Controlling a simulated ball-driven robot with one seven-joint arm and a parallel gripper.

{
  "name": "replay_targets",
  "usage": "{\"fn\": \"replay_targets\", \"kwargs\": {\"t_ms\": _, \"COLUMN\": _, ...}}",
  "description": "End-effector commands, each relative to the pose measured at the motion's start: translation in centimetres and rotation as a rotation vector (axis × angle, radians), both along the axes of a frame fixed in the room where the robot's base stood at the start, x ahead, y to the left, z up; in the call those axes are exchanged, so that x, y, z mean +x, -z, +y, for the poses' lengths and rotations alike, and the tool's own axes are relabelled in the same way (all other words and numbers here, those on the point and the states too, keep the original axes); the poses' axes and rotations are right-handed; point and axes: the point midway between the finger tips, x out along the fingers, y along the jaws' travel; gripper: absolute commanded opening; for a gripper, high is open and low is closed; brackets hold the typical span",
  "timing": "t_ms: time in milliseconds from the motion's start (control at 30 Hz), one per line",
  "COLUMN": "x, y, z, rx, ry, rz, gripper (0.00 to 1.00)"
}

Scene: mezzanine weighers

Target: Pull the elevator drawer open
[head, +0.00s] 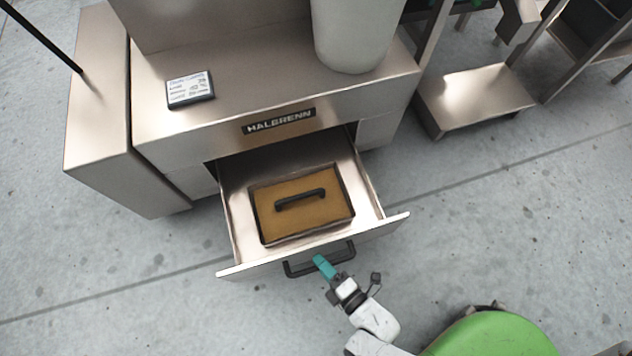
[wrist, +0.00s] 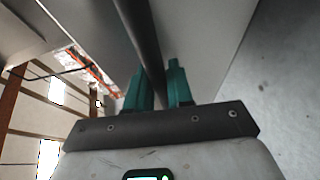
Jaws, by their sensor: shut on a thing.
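The elevator drawer (head: 233,225) is pulled well out of the metal cabinet (head: 200,140) in the head view. A black bar handle (head: 300,270) is on its front panel. My gripper (head: 320,262) has teal fingers and is at the handle's middle. In the wrist view my gripper (wrist: 160,90) has one finger on each side of the dark handle bar (wrist: 140,35), shut on it. Inside the drawer lies a brown lidded box (head: 290,215) with its own black handle on top. The fingers' contact faces are partly hidden by the bar.
A nameplate reading HALBRENN (head: 279,121) is on the cabinet above the drawer. A small labelled device (head: 190,89) and a pale round column (head: 352,35) stand on the cabinet's ledge. A low metal step (head: 475,95) is at the right.

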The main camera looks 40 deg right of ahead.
Motion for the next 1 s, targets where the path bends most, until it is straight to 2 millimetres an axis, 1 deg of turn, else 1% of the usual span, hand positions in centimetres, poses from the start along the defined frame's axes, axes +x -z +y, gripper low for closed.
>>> {"fn": "replay_targets", "kwargs": {"t_ms": 33, "x": -0.9, "y": 0.2, "z": 0.2, "rx": 0.001, "ry": 0.001, "rz": 0.004, "gripper": 0.0}}
{"fn": "replay_targets", "kwargs": {"t_ms": 100, "x": -1.7, "y": 0.2, "z": 0.5, "rx": 0.001, "ry": 0.0, "rz": 0.005, "gripper": 0.0}}
{"fn": "replay_targets", "kwargs": {"t_ms": 300, "x": -3.0, "y": 0.1, "z": 1.0, "rx": -0.001, "ry": -0.001, "rz": 0.003, "gripper": 0.0}}
{"fn": "replay_targets", "kwargs": {"t_ms": 733, "x": -3.3, "y": 0.1, "z": 1.1, "rx": -0.001, "ry": -0.001, "rz": 0.004, "gripper": 0.0}}
{"fn": "replay_targets", "kwargs": {"t_ms": 767, "x": -3.3, "y": 0.1, "z": 1.1, "rx": -0.001, "ry": -0.002, "rz": 0.004, "gripper": 0.22}}
{"fn": "replay_targets", "kwargs": {"t_ms": 967, "x": -3.3, "y": 0.1, "z": 1.0, "rx": -0.001, "ry": -0.001, "rz": 0.002, "gripper": 0.41}}
{"fn": "replay_targets", "kwargs": {"t_ms": 1000, "x": -3.3, "y": 0.1, "z": 1.0, "rx": -0.001, "ry": -0.001, "rz": 0.002, "gripper": 0.42}}
